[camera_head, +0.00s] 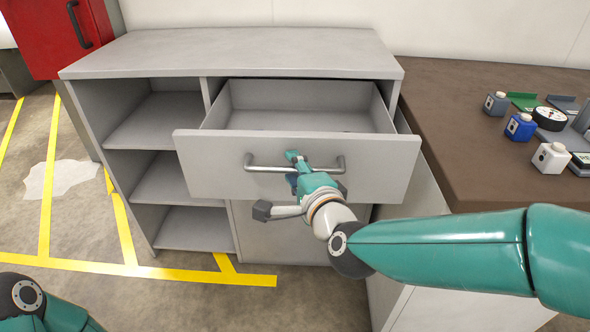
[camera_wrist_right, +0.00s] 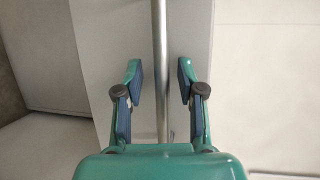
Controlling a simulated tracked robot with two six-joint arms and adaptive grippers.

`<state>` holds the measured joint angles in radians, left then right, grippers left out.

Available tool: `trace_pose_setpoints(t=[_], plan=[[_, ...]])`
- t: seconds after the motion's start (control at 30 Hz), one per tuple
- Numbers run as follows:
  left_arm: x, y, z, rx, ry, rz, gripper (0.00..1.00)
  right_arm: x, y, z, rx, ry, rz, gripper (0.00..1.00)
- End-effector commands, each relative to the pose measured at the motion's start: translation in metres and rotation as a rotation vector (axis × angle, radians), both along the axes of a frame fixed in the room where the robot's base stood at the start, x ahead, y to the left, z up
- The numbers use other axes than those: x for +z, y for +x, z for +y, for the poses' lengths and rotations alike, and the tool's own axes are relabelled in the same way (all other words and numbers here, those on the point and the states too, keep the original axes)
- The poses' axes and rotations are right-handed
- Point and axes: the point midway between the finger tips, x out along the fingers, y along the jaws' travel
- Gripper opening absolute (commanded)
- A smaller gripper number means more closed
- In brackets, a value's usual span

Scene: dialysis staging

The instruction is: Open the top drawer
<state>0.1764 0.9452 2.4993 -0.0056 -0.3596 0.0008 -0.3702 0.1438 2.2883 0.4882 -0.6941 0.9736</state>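The top drawer (camera_head: 220,165) of the grey cabinet (camera_head: 240,50) stands pulled out, with its inside visible from above and no object seen in it. Its metal bar handle (camera_head: 258,168) runs across the front panel. My right gripper (camera_head: 293,172) is at the middle of the handle. In the right wrist view, the handle bar (camera_wrist_right: 160,65) passes between the two fingers of my right gripper (camera_wrist_right: 160,80), with a gap on each side. The fingers are open and apart from the bar. Only part of my left arm shows at the lower left; its gripper is out of view.
Open shelves (camera_head: 160,120) fill the cabinet's left side. A brown counter (camera_head: 450,120) at right holds small bottles (camera_head: 520,126) and a round gauge-like item (camera_head: 549,118). A red box (camera_head: 50,35) is at the upper left. Yellow lines and a pale patch (camera_head: 62,177) mark the floor.

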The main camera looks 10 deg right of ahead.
Motion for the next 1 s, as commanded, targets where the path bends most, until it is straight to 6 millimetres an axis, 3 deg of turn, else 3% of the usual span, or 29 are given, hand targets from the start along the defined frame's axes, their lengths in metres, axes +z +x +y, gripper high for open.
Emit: trace_pose_setpoints(t=[0.5,1.0], plan=[[0.0,0.0,0.0,0.0,0.0,0.0,0.4,0.012,-0.065,-0.008,0.001,0.001,-0.001,0.39],[0.0,0.0,0.0,0.0,0.0,0.0,0.4,0.012,-0.071,-0.01,-0.001,0.0,0.002,0.39]])
